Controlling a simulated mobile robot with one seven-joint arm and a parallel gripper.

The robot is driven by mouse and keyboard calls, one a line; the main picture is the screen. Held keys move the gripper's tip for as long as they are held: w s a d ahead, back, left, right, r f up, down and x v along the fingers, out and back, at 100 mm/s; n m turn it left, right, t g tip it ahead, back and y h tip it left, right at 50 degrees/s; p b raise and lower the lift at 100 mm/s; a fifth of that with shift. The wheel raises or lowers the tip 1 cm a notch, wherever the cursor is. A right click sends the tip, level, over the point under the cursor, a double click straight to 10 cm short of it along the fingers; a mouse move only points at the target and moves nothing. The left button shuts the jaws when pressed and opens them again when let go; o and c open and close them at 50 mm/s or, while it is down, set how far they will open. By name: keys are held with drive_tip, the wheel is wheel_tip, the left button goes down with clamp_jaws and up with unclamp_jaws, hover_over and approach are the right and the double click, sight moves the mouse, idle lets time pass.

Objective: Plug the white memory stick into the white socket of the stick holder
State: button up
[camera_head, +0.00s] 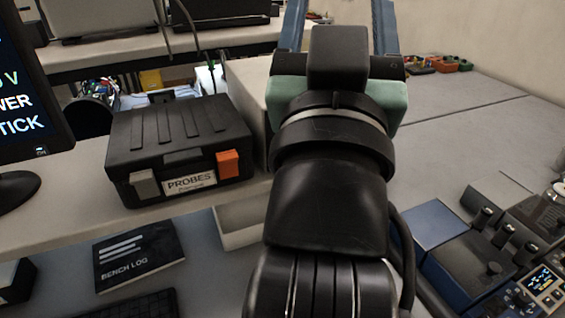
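My gripper (339,22) points away from the camera at the top middle, with a teal body and two blue-grey fingers. The fingers stand wide apart, so it looks open. A black block on the wrist hides part of the gap. I cannot make out the white memory stick, the stick holder or its white socket in this view.
A black PROBES case (180,150) sits left of my arm, beside a monitor (30,90). A BENCH LOG book (138,254) lies lower left. Blue and black devices (480,245) crowd the lower right. Small coloured bins (440,64) stand farther back.

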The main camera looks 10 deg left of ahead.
drive_tip(key=w+a+f+n+g+p, duration=0.1)
drive_tip(key=w+a+f+g+p, duration=0.2)
drive_tip(key=f, duration=0.5)
drive_tip(key=a+f+n+g+y+p, duration=0.1)
drive_tip(key=a+f+g+p, duration=0.15)
drive_tip(key=f+g, duration=0.4)
drive_tip(key=w+a+f+n+g+p, duration=0.1)
drive_tip(key=w+a+f+g+p, duration=0.15)
drive_tip(key=f, duration=0.65)
drive_tip(key=s+f+n+g+h+p, duration=0.2)
drive_tip(key=s+f+g, duration=0.9)
drive_tip(key=s+f, duration=0.6)
drive_tip(key=shift+s+a+f+n+p, duration=0.2)
drive_tip(key=shift+s+a+n+p, duration=0.3)
drive_tip(key=shift+s+p, duration=0.6)
drive_tip(key=shift+w, duration=0.2)
wheel_tip(320, 180, down, 8)
drive_tip(key=shift+r, duration=0.2)
